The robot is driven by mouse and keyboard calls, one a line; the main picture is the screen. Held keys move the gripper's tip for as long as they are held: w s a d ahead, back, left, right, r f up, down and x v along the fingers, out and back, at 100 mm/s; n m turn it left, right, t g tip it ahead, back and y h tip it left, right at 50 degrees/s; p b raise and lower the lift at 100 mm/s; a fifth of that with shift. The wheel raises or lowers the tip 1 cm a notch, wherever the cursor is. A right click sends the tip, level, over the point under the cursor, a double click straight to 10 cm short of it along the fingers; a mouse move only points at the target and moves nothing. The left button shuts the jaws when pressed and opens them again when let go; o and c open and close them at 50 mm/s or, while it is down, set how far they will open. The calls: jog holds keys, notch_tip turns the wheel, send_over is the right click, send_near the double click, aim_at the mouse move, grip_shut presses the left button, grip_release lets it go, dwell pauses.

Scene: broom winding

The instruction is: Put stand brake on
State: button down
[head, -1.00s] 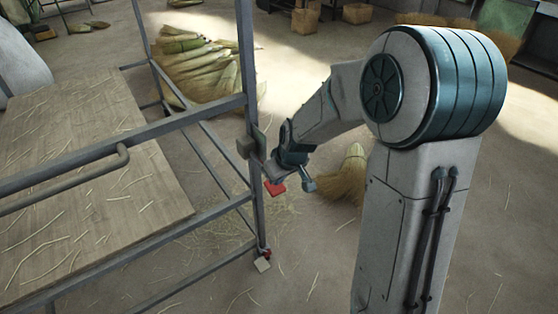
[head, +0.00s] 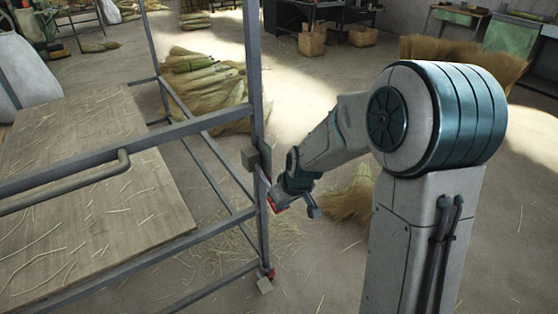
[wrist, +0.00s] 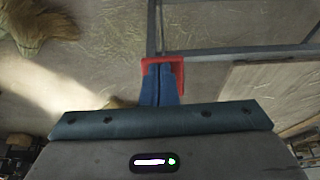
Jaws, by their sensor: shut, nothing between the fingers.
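The stand is a grey metal frame (head: 256,90) with a wooden board (head: 85,180) on it, at the left in the head view. At the foot of its near right leg is a small red part (head: 269,272) with a pale piece (head: 264,285) beside it, on the floor. My gripper (head: 280,207) is beside that leg, above its foot, and partly hidden by my arm. In the wrist view my gripper (wrist: 161,72) has its blue fingers together and empty. A red piece shows around their tips; I cannot tell whether it belongs to the fingers.
A broom head (head: 352,195) is on the floor behind my arm. A pile of brooms (head: 205,88) lies beyond the stand. More brooms (head: 465,68) and cardboard boxes (head: 312,40) are at the back. The floor around the leg's foot has loose straw.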

jog(key=shift+s+f, duration=0.2)
jog(key=shift+f, duration=0.15)
jog(key=s+d+r+p, duration=0.3)
jog(key=s+d+r, duration=0.1)
jog(key=s+r, duration=0.4)
jog(key=shift+s+d+r+p, duration=0.2)
jog(key=shift+d+r+p, duration=0.2)
jog(key=shift+r, duration=0.55)
